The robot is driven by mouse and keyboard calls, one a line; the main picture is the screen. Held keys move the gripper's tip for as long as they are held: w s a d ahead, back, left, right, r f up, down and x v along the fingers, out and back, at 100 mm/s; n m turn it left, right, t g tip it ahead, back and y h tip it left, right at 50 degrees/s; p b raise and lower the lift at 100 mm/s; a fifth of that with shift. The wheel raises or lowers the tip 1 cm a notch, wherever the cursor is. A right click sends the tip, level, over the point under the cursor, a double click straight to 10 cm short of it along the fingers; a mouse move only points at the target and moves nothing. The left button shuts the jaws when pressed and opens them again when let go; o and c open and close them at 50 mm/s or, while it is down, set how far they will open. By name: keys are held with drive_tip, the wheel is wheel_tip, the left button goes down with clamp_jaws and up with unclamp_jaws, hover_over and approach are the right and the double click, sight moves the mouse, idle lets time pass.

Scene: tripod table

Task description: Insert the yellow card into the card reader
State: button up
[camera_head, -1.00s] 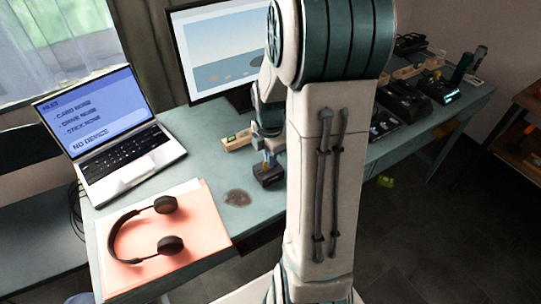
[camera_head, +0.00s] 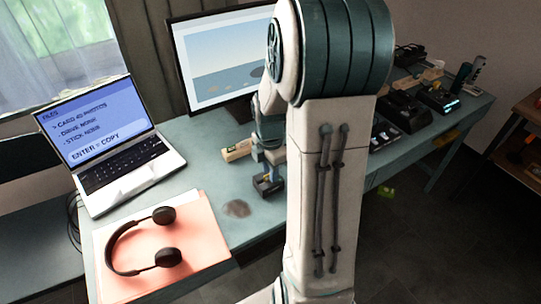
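The card reader (camera_head: 268,188) is a small dark block on the teal table, left of my arm column. My gripper (camera_head: 267,172) is directly over it, pointing down, with its fingertips close to the reader's top. A small yellow spot, likely the yellow card (camera_head: 266,179), shows at the reader between the fingertips. Most of the card is hidden, and I cannot tell whether the fingers still touch it. The laptop (camera_head: 110,140) on the left shows "CARD 40 PHOTOS" and "ENTER = COPY".
A light wooden holder (camera_head: 237,150) stands just behind and left of the reader. Headphones (camera_head: 145,240) lie on a pink folder (camera_head: 190,262) at the front left. A monitor (camera_head: 222,58) stands behind. Several dark devices (camera_head: 405,108) are on the table's right part.

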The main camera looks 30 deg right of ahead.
wheel_tip(320, 180, up, 13)
drive_tip(key=p, duration=0.1)
drive_tip(key=shift+r, duration=0.15)
idle(0.5)
drive_tip(key=s+a+r+m+t+p, duration=0.2)
drive_tip(key=s+a+r+m+p, duration=0.2)
drive_tip(key=s+a+m, duration=0.8)
drive_tip(key=r+m, duration=0.1)
drive_tip(key=m, duration=0.5)
drive_tip(key=shift+a+m+t, duration=0.2)
drive_tip(key=shift+m+t, duration=0.1)
drive_tip(key=shift+t, duration=0.1)
idle(1.7)
